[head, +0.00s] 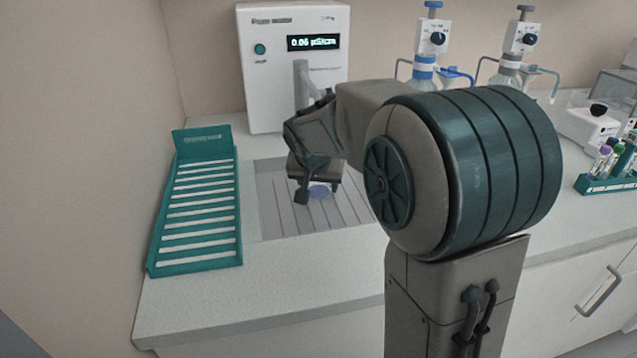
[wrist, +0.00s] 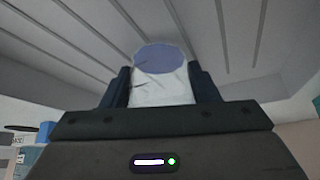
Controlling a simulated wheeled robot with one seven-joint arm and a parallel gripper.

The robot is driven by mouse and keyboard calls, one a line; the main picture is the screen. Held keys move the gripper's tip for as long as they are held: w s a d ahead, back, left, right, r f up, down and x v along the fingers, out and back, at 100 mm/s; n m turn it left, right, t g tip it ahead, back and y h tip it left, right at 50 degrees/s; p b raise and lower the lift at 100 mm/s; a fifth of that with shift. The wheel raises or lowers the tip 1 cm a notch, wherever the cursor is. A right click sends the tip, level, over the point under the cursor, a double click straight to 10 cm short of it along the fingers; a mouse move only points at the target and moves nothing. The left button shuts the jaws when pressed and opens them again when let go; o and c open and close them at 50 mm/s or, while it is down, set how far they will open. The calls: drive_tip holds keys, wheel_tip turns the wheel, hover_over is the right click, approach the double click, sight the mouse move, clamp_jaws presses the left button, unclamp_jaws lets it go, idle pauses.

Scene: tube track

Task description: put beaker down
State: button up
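The beaker (wrist: 160,90) shows in the wrist view between the two dark fingers of my gripper (wrist: 162,88). It looks pale and clear, with a bluish-purple round face. In the head view my gripper (head: 317,188) is low over the grey ribbed drain mat (head: 275,215), in front of the white water dispenser. The fingers sit close against both sides of the beaker. Whether its base touches the mat cannot be told.
The white dispenser (head: 265,90) reads 0.06 and its spout hangs just behind my gripper. A teal slatted rack (head: 206,265) stands left of the mat. Bottles with dispenser tops (head: 425,72) stand at the back right, and a teal tube rack (head: 608,184) is at far right.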

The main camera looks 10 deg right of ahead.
drive_tip(key=shift+o, duration=1.4)
drive_tip(key=shift+r, duration=0.15)
drive_tip(key=p+v, duration=0.1)
drive_tip(key=v, duration=1.1)
drive_tip(key=shift+p, duration=0.4)
